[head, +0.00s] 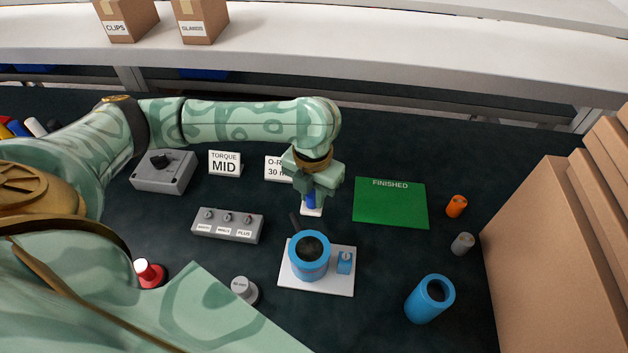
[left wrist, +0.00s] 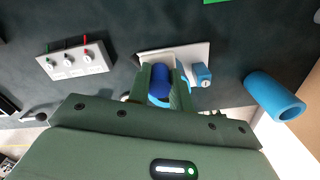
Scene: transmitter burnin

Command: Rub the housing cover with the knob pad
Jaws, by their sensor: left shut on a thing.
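My left gripper (head: 311,190) is shut on the knob pad, a blue knob (head: 311,202) with a white pad (head: 312,212) under it. In the left wrist view the blue knob (left wrist: 160,88) shows between the fingers. The knob pad is just behind a white plate (head: 325,287) that bears a blue cylindrical housing (head: 309,267) with a dark round top and a small blue block (head: 344,264). A loose blue hollow cylinder (head: 424,304), possibly the housing cover, lies to the right; it also shows in the left wrist view (left wrist: 270,95). My right gripper is not in view.
A grey box with switches (head: 228,228) stands left of the plate. A green FINISHED mat (head: 390,205) lies to the right, with orange (head: 456,207) and grey (head: 462,244) cylinders beyond. Brown boxes (head: 530,250) wall the right side.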

